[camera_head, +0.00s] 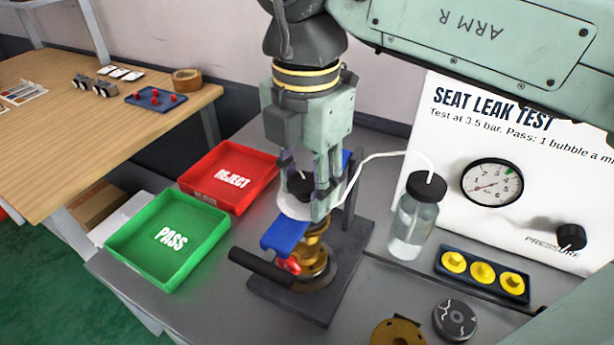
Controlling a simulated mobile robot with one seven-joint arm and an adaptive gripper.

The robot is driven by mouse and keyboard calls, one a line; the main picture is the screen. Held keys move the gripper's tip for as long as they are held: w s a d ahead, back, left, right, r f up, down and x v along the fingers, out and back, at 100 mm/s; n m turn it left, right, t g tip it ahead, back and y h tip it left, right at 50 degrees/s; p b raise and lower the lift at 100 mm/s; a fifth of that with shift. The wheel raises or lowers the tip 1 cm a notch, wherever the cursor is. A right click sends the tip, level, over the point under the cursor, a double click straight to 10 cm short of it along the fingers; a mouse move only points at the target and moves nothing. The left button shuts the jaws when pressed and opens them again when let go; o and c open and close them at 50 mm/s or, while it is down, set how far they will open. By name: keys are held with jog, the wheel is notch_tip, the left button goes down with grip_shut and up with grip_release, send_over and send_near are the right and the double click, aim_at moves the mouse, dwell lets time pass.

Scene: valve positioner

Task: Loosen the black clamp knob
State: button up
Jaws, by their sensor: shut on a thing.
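The black clamp knob (300,184) is between the fingers of my gripper (306,192), partly hidden by them. My gripper points down and is shut on the knob. Below is a blue clamp bar (284,232), with a pale round piece just under the knob. A brass valve (314,258) with a red part stands under the bar on a dark grey base plate (345,275). The far side of the knob and most of the bar's middle are hidden by my fingers.
A black handle (262,268) sticks out left of the valve. A white tube runs to a water bottle (414,218) at the right. Red REJECT (250,196) and green PASS (128,240) trays stand left. The gauge panel (455,135) is behind.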

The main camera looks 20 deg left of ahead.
jog(key=shift+a, duration=0.1)
grip_shut()
jog(key=n, duration=0.2)
jog(key=shift+a+r+n+p, duration=0.1)
jog(key=shift+n+p, duration=0.2)
jog(key=shift+n, duration=0.1)
jog(key=n, duration=0.3)
jog(key=shift+n, duration=0.4)
jog(key=n, duration=0.3)
jog(key=shift+n+p, duration=0.3)
jog(key=shift+p, duration=0.1)
jog(key=n, duration=0.3)
jog(key=shift+f+n, duration=0.2)
jog(key=shift+n, duration=0.1)
jog(key=o, duration=1)
grip_release()
jog(key=shift+f, duration=0.1)
